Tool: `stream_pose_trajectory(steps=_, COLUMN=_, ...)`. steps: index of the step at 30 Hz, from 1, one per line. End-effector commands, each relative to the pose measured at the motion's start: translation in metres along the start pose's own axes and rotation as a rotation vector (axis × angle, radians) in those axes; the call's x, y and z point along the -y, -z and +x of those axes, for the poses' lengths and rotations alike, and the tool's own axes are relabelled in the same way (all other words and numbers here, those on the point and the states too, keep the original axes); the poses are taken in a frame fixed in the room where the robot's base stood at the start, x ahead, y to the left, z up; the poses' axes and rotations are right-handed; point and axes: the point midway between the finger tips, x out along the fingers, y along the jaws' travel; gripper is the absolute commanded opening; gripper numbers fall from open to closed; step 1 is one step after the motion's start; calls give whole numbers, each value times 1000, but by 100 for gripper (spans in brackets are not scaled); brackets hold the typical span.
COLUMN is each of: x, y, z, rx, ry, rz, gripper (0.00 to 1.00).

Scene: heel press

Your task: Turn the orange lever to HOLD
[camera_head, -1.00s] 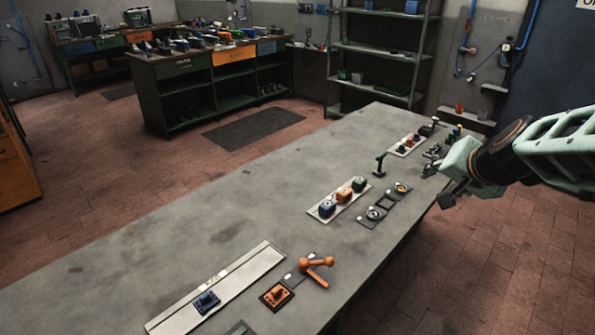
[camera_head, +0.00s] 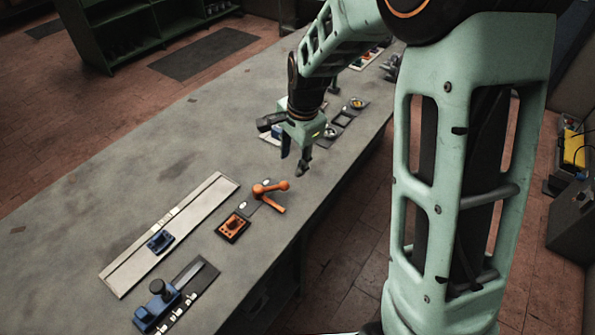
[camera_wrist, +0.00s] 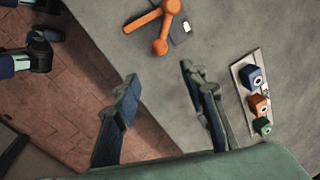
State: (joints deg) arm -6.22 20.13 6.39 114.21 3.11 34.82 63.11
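The orange lever (camera_head: 270,192) stands on a dark plate (camera_head: 247,208) near the bench's front edge in the head view. It has two ball-ended arms. In the wrist view the lever (camera_wrist: 157,22) is at the top, with a grey label plate beside it; its lettering is too small to read. My gripper (camera_head: 295,167) hangs above the bench, to the right of the lever and apart from it. In the wrist view my gripper (camera_wrist: 160,95) has its two fingers spread with nothing between them.
Next to the lever is an orange block on a dark base (camera_head: 234,227). A pale rail with a blue slider (camera_head: 160,242) and a blue device (camera_head: 160,300) lie to the left. A panel with coloured blocks (camera_wrist: 246,78) lies right in the wrist view. The bench's far side is clear.

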Motion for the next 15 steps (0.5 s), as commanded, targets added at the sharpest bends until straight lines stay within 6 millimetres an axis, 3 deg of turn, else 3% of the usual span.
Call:
stream_pose_trajectory(steps=3, x=4, y=-12, z=7, rx=12, ry=-10, rz=9, gripper=39)
stream_pose_trajectory(steps=8, x=5, y=-15, z=18, rx=15, ry=-13, rz=14, gripper=39)
stream_pose_trajectory(steps=15, x=3, y=-16, z=58, rx=17, ry=-15, rz=14, gripper=39)
